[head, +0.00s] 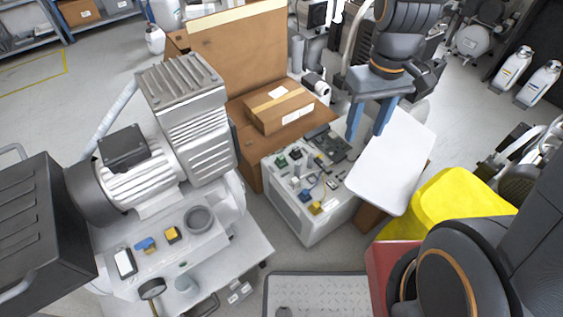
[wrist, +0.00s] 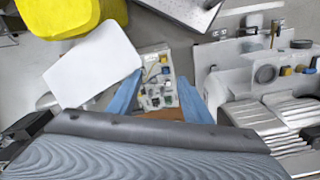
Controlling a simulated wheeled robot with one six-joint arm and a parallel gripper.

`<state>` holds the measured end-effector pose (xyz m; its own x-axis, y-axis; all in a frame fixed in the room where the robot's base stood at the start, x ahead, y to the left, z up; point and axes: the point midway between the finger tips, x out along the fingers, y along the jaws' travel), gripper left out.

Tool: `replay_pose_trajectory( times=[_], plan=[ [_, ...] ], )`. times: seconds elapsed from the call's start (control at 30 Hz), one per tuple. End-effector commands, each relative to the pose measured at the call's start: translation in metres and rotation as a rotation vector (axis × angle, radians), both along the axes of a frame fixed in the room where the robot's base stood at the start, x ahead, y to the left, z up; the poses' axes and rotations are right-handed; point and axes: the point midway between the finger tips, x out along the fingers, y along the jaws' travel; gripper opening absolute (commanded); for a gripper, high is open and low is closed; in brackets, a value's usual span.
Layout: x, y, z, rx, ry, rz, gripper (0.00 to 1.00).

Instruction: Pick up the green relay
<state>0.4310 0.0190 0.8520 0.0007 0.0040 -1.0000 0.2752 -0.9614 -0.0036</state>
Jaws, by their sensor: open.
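A small green block (head: 282,160), which looks like the green relay, sits at the left side of the top of a white box-shaped unit (head: 312,228) among several small parts. In the wrist view the unit's top shows between the fingers, but I cannot surely pick out the green relay there. My gripper (head: 367,130) is open, with its two blue fingers pointing down, above and to the right of the green relay in the head view. Its fingers also show in the wrist view (wrist: 160,82). They appear empty and apart from the parts.
A white panel (head: 391,165) stands beside the unit on the right, near a yellow object (head: 445,210). A cardboard box (head: 279,106) lies behind the unit. A large compressor (head: 140,178) stands to the left.

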Motion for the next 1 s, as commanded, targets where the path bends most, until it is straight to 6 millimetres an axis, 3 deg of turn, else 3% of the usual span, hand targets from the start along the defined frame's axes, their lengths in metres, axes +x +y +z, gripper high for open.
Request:
replay_pose_trajectory(
  times=[0.03,0.2,0.5,0.8,1.0],
  plan=[
    [0.02,0.006,-0.018,0.0,0.004,0.078,0.45],
    [0.078,0.028,-0.06,0.0,0.003,0.369,0.45],
    [0.168,0.076,-0.151,-0.001,0.002,0.88,0.45],
    [0.237,0.131,-0.263,-0.001,0.001,1.388,0.45],
    [0.266,0.167,-0.338,-0.002,-0.001,1.7,0.45]
  ],
)
